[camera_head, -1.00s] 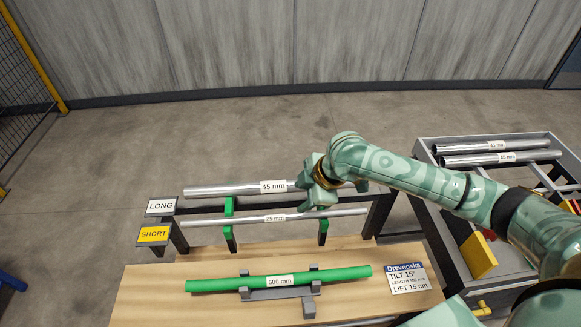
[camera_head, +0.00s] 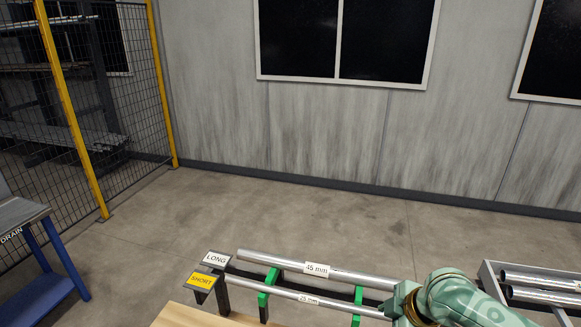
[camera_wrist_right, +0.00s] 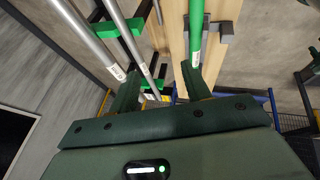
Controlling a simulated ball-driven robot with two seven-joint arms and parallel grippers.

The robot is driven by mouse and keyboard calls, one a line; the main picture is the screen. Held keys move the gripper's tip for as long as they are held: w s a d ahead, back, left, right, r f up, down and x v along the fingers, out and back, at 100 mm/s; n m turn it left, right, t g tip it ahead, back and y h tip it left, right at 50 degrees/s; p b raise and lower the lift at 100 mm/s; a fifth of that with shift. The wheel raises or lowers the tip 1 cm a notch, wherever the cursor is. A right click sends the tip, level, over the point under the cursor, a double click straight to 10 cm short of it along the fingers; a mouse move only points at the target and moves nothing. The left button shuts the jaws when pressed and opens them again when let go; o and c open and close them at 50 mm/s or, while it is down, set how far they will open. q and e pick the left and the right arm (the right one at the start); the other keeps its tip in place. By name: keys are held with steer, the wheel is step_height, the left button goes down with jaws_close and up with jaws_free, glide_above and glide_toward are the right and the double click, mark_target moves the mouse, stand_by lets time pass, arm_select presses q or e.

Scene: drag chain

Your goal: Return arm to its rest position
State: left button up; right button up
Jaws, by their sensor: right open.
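My right arm is green and enters the head view at the lower right. Its gripper (camera_head: 398,303) is beside the right end of the pipe rack. In the right wrist view the gripper (camera_wrist_right: 162,92) is open, with its two fingers apart and nothing clamped between them. A thick 45 mm pipe (camera_head: 290,265) and a thinner pipe (camera_head: 280,293) lie on the rack. Both also show in the right wrist view, the thick one (camera_wrist_right: 88,35) left of the thinner one (camera_wrist_right: 133,42). A green tube (camera_wrist_right: 196,32) lies in grey holders there. My left gripper is in neither view.
LONG (camera_head: 216,258) and SHORT (camera_head: 201,281) signs mark the rack's left end. A grey cart (camera_head: 490,274) with metal pipes stands at the right. A blue-legged table (camera_head: 45,262) and yellow-posted fence (camera_head: 110,90) are at the left. The floor behind the rack is clear.

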steer(key=s+a+f+m+t, duration=0.1)
steer(key=s+a+t, duration=0.1)
steer(key=s+a, duration=0.4)
steer(key=s+d+r+m+h, duration=0.1)
steer(key=s+d+m+h, duration=0.65)
steer(key=s+d, duration=0.7)
steer(key=s+a+f+g+y+b, duration=0.1)
steer(key=s+a+f+b, duration=0.1)
steer(key=f, duration=1.3)
steer(key=s+a+f+g+y+b, duration=0.1)
steer(key=a+f+y+b, duration=0.15)
steer(key=f, duration=1.35)
steer(key=s+f+m+g+b, duration=0.3)
steer(key=s+f+b, duration=0.1)
steer(key=s+f, duration=1.5)
steer(key=shift+s+d+f+y+b, duration=0.3)
steer(key=shift+s+f+b, duration=0.05)
steer(key=shift+f, duration=0.2)
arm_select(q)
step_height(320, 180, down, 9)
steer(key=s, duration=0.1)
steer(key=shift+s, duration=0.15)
arm_select(e)
steer(key=shift+s+d+m, duration=0.1)
steer(key=shift+s+m, duration=0.15)
steer(key=shift+s, duration=0.05)
steer(key=shift+c, duration=0.3)
